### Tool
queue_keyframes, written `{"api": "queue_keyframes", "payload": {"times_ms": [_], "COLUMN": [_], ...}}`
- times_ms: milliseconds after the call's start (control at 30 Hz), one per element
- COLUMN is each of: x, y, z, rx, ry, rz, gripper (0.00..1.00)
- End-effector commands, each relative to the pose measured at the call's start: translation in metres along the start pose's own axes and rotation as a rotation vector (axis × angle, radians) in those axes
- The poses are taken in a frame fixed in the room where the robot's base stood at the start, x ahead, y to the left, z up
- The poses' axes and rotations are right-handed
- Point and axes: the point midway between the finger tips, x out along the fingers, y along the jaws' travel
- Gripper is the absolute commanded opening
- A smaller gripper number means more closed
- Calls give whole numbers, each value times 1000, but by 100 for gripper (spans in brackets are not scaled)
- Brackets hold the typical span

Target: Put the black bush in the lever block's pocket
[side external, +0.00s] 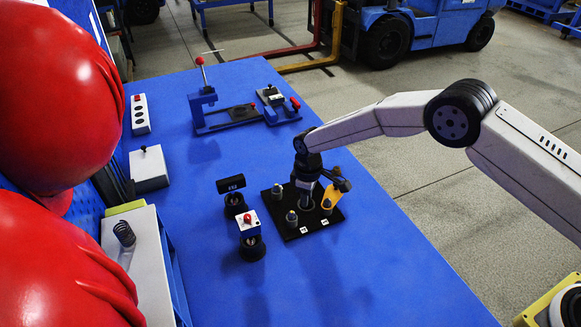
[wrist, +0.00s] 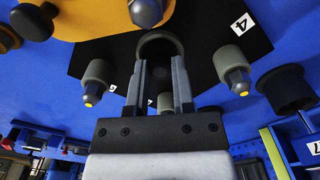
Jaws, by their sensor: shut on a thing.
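My gripper (side external: 306,194) points down over a black square plate (side external: 311,219) on the blue bench. In the wrist view its two fingers (wrist: 158,88) are shut on the black bush (wrist: 159,41), a dark round ring at the fingertips. In the side view the gripper hides most of the bush. An orange piece with a black knob (side external: 331,195) stands at the plate's right side, close by the gripper; it also shows at the top left of the wrist view (wrist: 86,20). I cannot tell for certain whether it is the lever block, and its pocket is not clearly visible.
Several grey posts with collars (side external: 291,218) stand on the plate around the gripper. Left of it are a black block (side external: 231,184) and a white box with a red button (side external: 248,222), each on a dark base. Clamp fixtures (side external: 235,115) stand farther back. The front right bench is clear.

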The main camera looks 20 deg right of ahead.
Motion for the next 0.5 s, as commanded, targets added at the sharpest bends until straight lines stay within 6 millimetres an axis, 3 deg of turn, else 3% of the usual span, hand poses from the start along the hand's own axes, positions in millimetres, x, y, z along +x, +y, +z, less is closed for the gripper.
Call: {"api": "queue_keyframes", "payload": {"times_ms": [500], "x": [9], "y": [0], "z": [0], "rx": [0], "ry": [0], "rz": [0], "gripper": [0]}}
